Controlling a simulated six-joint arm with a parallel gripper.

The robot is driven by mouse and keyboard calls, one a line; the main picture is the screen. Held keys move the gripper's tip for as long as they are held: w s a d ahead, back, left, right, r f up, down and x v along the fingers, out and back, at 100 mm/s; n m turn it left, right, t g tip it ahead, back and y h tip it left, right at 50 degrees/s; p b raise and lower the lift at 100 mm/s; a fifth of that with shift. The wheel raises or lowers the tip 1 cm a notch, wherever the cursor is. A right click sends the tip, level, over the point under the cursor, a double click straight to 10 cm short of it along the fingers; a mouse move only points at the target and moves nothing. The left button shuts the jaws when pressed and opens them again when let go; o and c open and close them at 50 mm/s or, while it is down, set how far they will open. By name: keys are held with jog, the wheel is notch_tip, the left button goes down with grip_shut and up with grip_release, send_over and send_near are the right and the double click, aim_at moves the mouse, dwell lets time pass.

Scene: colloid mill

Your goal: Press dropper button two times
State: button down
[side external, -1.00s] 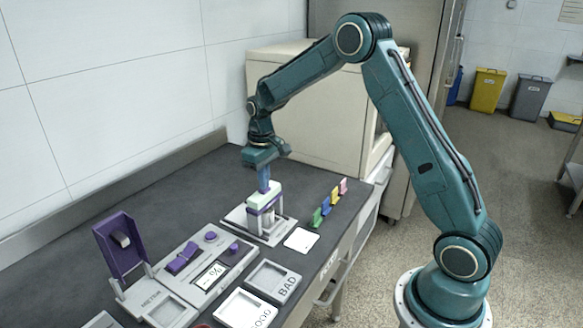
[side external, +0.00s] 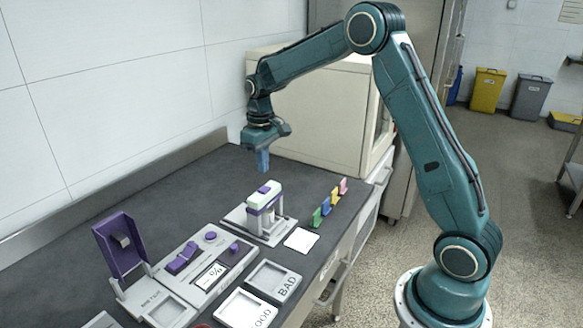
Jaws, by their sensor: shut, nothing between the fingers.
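The dropper (side external: 264,197) is a pale-topped device with purple parts, standing on a grey base plate (side external: 241,222) on the dark bench. My gripper (side external: 263,168) is shut and empty, pointing down. It hangs above the dropper, apart from the button, with a clear gap between the fingertips and the dropper's top.
A tray marked BAD (side external: 273,281), a white card (side external: 301,240) and several coloured clips (side external: 327,207) are nearby. A cream cabinet (side external: 320,110) stands behind.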

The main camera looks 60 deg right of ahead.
aim_at(264, 188)
jog(key=shift+r, duration=1)
jog(key=shift+r, duration=0.5)
jog(key=shift+f, duration=0.1)
jog(key=shift+f, duration=3.2)
